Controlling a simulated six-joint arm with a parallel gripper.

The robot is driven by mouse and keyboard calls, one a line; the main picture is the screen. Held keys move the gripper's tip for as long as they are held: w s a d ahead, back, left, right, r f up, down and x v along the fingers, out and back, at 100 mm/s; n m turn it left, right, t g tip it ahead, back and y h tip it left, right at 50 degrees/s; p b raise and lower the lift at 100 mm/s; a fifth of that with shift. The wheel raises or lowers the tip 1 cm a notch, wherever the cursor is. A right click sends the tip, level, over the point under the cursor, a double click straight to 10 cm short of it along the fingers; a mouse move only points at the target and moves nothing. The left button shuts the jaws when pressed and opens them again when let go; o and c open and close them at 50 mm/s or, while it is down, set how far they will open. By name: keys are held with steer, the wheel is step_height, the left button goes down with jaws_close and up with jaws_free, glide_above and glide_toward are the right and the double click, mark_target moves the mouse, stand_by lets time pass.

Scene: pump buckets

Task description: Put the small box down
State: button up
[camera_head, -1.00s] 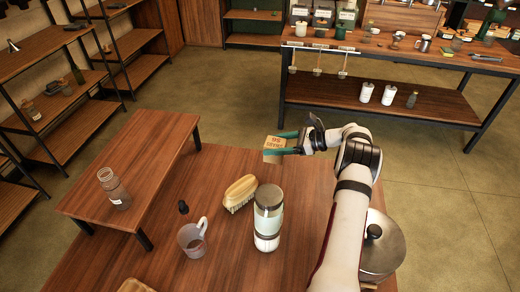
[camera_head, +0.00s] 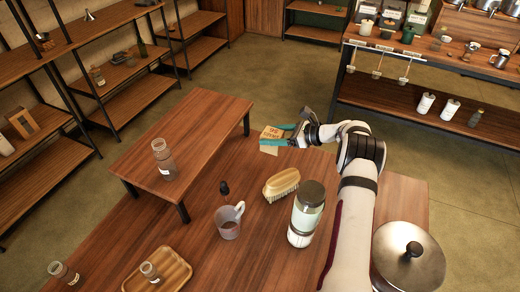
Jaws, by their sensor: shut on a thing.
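The small box (camera_head: 270,141), tan with dark printed letters, is at the far edge of the wooden table (camera_head: 250,258). I cannot tell whether the underside of the box touches the tabletop. My arm runs up from the bottom of the view, right of the bottle, and reaches over to the box.
A raised wooden bench (camera_head: 190,135) stands left of the box, with a glass bottle (camera_head: 164,160) on it. A brush (camera_head: 281,185), a green-white bottle (camera_head: 307,215), a measuring cup (camera_head: 228,222), a lidded pot (camera_head: 408,256) and a small wooden tray (camera_head: 157,272) stand nearer.

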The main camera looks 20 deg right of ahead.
steer(key=w+a+f, duration=0.3)
steer(key=shift+a+f, duration=0.1)
steer(key=shift+f, duration=1.75)
steer(key=shift+f, duration=0.1)
steer(key=o, duration=1.4)
steer(key=shift+c, duration=0.2)
